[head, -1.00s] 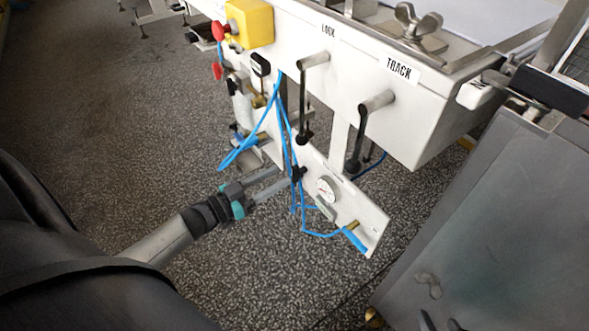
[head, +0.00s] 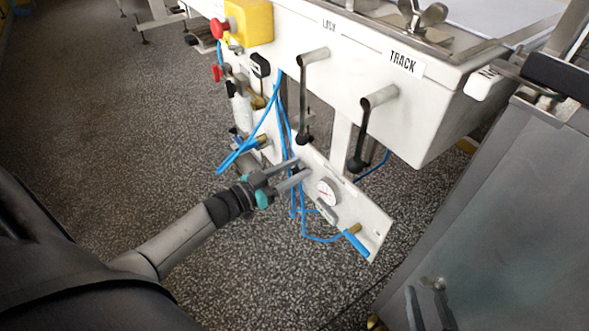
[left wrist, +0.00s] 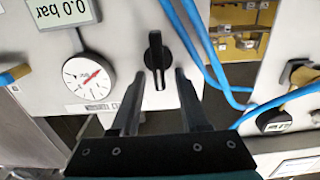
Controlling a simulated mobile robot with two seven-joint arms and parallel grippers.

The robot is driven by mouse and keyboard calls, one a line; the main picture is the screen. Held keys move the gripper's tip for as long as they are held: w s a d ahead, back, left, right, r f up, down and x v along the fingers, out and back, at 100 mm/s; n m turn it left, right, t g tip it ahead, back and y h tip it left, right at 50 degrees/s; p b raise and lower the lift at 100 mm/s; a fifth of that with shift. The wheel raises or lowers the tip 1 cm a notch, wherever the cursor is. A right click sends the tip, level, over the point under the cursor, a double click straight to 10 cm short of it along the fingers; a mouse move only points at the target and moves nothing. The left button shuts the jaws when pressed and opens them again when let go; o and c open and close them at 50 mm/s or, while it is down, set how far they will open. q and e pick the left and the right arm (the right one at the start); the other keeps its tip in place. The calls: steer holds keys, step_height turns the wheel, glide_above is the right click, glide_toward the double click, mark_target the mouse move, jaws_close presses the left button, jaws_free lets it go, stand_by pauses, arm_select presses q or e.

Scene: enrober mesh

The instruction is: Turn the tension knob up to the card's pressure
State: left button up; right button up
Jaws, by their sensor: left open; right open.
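The black tension knob (left wrist: 155,52) is on a pale panel, its grip bar pointing up and down the left wrist view. A round gauge (left wrist: 89,75) with a red needle sits left of it, also visible in the head view (head: 327,191). A plate reading "0.0 bar" (left wrist: 62,10) is above the gauge. No card with a target pressure is readable. My left gripper (head: 302,168) is open; in the left wrist view its fingers (left wrist: 157,88) straddle the knob's lower end, with contact unclear. My right gripper (head: 428,308) is open and empty at the lower right.
Blue hoses (head: 268,125) hang left of the panel, close to my left gripper. A grey cabinet (head: 490,200) stands right. The floor left is clear.

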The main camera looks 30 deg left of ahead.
arm_select(q)
steer(key=shift+c, duration=0.3)
jaws_close()
stand_by(0.5)
